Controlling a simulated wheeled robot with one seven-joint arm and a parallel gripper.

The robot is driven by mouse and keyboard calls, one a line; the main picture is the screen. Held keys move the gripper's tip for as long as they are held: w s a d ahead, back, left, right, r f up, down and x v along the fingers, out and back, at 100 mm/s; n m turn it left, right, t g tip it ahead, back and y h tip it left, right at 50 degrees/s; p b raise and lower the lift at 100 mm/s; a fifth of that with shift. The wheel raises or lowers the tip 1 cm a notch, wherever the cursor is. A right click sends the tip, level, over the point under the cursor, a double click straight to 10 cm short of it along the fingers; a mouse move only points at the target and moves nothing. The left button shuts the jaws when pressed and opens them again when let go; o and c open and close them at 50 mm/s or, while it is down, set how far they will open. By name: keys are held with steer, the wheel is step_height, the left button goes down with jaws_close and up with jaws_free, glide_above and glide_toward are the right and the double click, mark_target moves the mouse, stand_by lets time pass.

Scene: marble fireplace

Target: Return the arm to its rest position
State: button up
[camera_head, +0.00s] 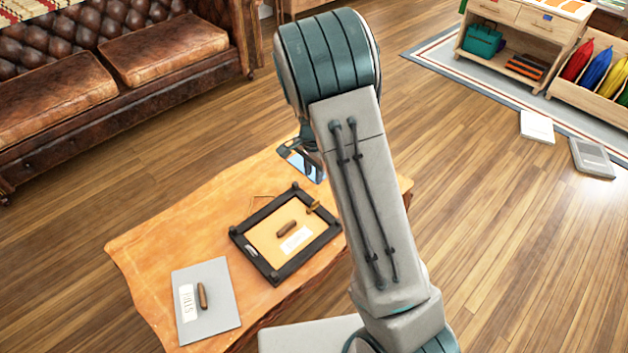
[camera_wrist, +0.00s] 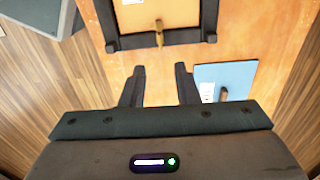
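My arm rises through the middle of the head view, folded at a teal joint, and hides most of my gripper there. In the wrist view my gripper (camera_wrist: 160,70) is open, its two dark fingers apart over bare orange tabletop with nothing between them. A dark-framed tray (camera_head: 251,252) with a tan base and a white label lies on the orange table (camera_head: 150,245). One brown cigar-like piece (camera_head: 287,229) lies inside it and another (camera_head: 313,207) at its edge. The tray shows ahead of the fingers in the wrist view (camera_wrist: 184,45).
A grey sheet (camera_head: 222,305) with a label and a brown piece lies at the table's near left. A blue sheet (camera_wrist: 240,74) lies right of my fingers. A leather sofa (camera_head: 140,90) stands behind left. Low shelves (camera_head: 520,35) and two flat pads (camera_head: 537,127) are right; floor between is clear.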

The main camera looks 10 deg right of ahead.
steer(key=shift+r, duration=0.5)
steer(key=s+d+r+n+t+p, duration=0.1)
steer(key=s+r+n+p, duration=0.2)
steer(key=s+r+p, duration=0.2)
steer(key=s+d+r+n+t+p, duration=0.1)
steer(key=s+r+n+p, duration=0.3)
steer(key=s+r, duration=0.7)
steer(key=s+d+r+n+p, duration=0.2)
steer(key=s+r, duration=0.7)
steer(key=r, duration=0.9)
steer(key=n+p, duration=0.2)
steer(key=p, duration=0.2)
steer(key=shift+d+t, duration=0.35)
steer(key=shift+t, duration=0.05)
steer(key=shift+d, duration=0.1)
